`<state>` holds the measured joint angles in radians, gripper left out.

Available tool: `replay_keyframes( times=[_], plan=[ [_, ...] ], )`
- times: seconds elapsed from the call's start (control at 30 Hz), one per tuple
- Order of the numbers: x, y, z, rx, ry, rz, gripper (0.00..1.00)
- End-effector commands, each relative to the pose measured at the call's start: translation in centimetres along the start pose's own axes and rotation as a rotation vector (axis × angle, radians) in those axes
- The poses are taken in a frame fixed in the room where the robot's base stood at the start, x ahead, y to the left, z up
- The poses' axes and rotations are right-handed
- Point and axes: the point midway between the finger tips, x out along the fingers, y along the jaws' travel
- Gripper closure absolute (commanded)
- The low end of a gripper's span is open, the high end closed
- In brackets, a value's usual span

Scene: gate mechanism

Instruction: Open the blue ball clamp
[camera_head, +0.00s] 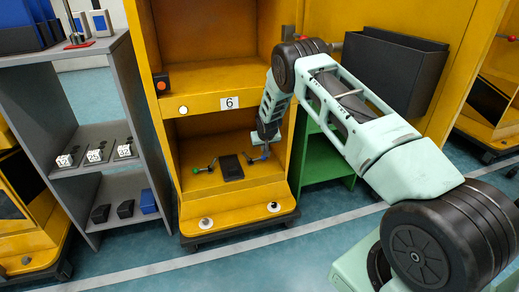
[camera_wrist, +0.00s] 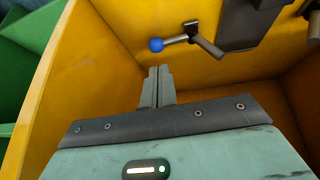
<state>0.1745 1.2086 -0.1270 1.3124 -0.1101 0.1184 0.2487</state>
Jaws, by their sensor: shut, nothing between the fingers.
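The blue ball clamp (camera_wrist: 156,45) shows in the wrist view as a blue ball on a short metal lever, fixed to the yellow floor of the cabinet's lower compartment. In the head view the blue ball (camera_head: 265,157) is small, at the right of that compartment, just below my gripper. My gripper (camera_wrist: 160,70) is shut and empty. Its fingertips point at the blue ball from just in front of it in the wrist view. I cannot tell whether they touch it.
A dark plate (camera_head: 231,167) lies left of the clamp, with a green ball clamp (camera_head: 196,171) beyond it. The yellow cabinet (camera_head: 232,215) has side walls close around my gripper. A grey shelf (camera_head: 101,133) stands left, and a green shelf (camera_head: 322,160) right.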

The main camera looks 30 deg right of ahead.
Motion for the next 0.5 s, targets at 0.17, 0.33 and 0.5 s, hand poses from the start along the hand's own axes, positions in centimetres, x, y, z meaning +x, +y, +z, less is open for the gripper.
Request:
replay_keyframes(
  times=[0.17, 0.33, 0.5],
  plan=[
    [-3.5, 1.7, 0.0, 0.0, -0.001, -0.003, 1.0],
    [-5.1, 2.7, 0.2, -0.002, -0.001, -0.004, 1.0],
    [-5.6, 3.1, 0.4, -0.003, -0.001, -0.004, 1.0]
  ],
)
